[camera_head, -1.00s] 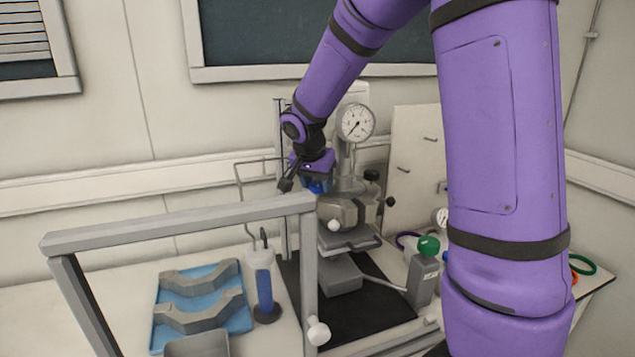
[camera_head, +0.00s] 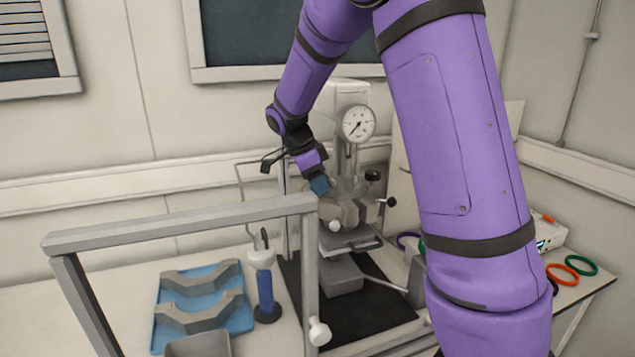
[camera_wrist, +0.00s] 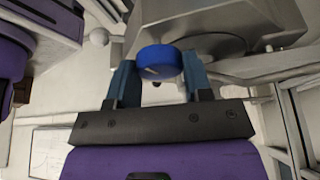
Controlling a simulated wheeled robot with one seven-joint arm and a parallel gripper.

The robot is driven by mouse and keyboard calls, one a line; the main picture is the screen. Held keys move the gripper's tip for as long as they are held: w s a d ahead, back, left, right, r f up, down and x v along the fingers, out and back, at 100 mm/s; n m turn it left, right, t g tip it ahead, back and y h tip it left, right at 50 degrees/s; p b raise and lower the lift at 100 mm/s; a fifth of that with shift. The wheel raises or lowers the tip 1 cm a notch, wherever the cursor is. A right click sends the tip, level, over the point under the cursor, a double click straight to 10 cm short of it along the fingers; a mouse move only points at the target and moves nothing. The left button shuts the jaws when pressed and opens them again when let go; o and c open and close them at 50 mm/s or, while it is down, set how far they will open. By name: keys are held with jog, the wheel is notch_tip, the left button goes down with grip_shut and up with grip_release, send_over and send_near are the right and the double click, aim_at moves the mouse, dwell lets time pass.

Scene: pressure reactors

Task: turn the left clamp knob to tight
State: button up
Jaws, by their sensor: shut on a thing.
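The clamp knob is a blue round knob with a pale mark on its face. In the wrist view the knob (camera_wrist: 160,60) sits between the two teal fingers of my gripper (camera_wrist: 160,75), which is shut on it. In the head view my gripper (camera_head: 320,186) slants down to the right at the left side of the grey metal reactor (camera_head: 345,211). The knob is hidden there behind the fingers. In the wrist view the reactor's metal body (camera_wrist: 215,22) lies just beyond the knob.
A pressure gauge (camera_head: 357,123) stands above the reactor. A grey frame (camera_head: 180,222) stands in front of it. A blue tray (camera_head: 244,320) with grey clamp halves and a blue-and-white bottle (camera_head: 265,290) are to the left. Coloured rings (camera_head: 562,274) lie at right.

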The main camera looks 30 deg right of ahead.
jog(key=m, duration=0.2)
jog(key=m+g+y, duration=0.1)
jog(key=m, duration=0.2)
jog(key=shift+w+d+m+g, duration=0.1)
jog(key=shift+m+g, duration=0.2)
dwell(0.4)
jog(key=o, duration=0.9)
jog(key=v, duration=1)
jog(key=shift+w+r, duration=0.2)
jog(key=shift+r, duration=0.2)
